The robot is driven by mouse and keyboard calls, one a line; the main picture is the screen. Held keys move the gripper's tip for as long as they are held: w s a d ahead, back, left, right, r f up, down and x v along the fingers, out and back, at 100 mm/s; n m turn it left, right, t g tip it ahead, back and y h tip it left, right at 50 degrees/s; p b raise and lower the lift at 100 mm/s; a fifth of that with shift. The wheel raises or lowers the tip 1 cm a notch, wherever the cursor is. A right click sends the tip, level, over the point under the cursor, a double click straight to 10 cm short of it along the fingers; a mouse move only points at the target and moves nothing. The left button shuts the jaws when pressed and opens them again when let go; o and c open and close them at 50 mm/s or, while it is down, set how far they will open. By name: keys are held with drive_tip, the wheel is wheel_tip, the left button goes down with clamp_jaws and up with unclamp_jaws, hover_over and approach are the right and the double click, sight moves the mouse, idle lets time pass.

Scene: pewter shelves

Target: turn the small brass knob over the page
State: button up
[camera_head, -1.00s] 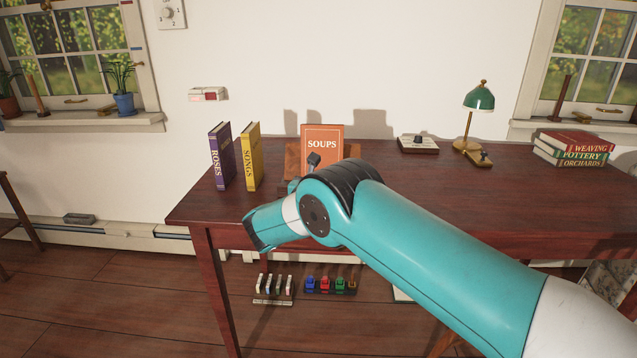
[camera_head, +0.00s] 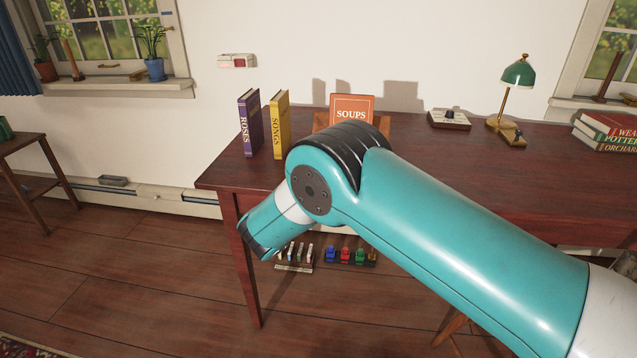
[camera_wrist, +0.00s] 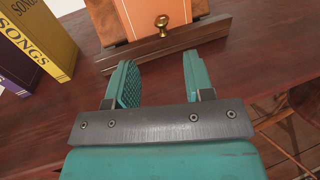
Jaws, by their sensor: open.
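A small brass knob (camera_wrist: 163,21) shows in the wrist view, in front of the orange SOUPS book (camera_wrist: 140,18). The book leans on a wooden stand (camera_wrist: 165,44) on the desk, and it also shows in the head view (camera_head: 352,107). No loose page can be made out. My gripper (camera_wrist: 159,75) is open and empty in the wrist view, its two teal fingers pointing toward the stand. The knob lies beyond the fingertips, between their lines. In the head view my arm hides the knob and my fingers.
A yellow SONGS book (camera_head: 279,125) and a purple ROSES book (camera_head: 250,124) stand left of the stand. A dial box (camera_head: 449,119), a green lamp (camera_head: 518,75) and stacked books (camera_head: 606,132) are to the right. The desk top (camera_head: 460,165) between is mostly clear.

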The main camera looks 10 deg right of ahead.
drive_tip(key=shift+s+a+f+b, duration=0.3)
drive_tip(key=shift+s+a+b, duration=0.35)
drive_tip(key=shift+s, duration=0.2)
drive_tip(key=b+v, duration=0.5)
drive_tip(key=b, duration=1.4)
drive_tip(key=shift+r+b, duration=0.15)
drive_tip(key=shift+b, duration=0.25)
drive_tip(key=shift+s, duration=0.1)
drive_tip(key=shift+r, duration=0.15)
